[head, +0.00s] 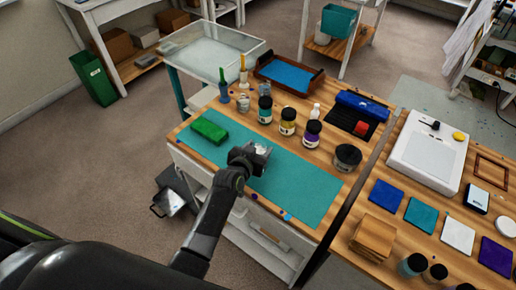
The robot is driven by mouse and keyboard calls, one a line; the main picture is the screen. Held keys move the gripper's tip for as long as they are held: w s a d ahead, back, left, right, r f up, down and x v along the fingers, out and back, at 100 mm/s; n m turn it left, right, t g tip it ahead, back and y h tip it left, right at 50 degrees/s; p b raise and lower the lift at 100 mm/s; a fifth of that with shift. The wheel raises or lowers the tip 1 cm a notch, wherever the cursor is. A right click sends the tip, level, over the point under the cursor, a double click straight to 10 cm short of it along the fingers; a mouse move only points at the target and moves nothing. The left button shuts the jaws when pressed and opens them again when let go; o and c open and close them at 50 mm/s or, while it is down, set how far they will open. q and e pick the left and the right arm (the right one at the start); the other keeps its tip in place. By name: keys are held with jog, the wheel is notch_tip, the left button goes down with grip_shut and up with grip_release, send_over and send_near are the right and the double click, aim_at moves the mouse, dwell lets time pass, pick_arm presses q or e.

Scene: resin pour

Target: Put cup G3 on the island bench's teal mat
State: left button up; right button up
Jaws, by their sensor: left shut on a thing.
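The teal mat (303,192) lies along the near side of the wooden bench in the middle of the head view. My left gripper (260,151) is over the left-middle part of this mat. It is shut on a small pale, see-through thing that looks like a cup; the jaws hide most of it. No G3 label can be read, and I cannot tell whether the held thing touches the mat. My right gripper is not in view.
A green block (209,129) lies on the mat's left end. Jars, including a yellow one (288,121) and a black tub (347,157), stand behind the mat. A brown tray (314,82) is farther back. The mat's right part is clear.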

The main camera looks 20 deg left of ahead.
pick_arm(q)
jog(key=shift+f, duration=0.15)
jog(key=o, duration=0.9)
jog(key=shift+o, duration=0.2)
jog(key=shift+r, duration=0.2)
jog(key=shift+s+r, duration=0.1)
jog(key=shift+s, duration=0.4)
jog(key=b+v, duration=0.1)
jog(key=v, duration=1)
jog(key=shift+b, duration=0.35)
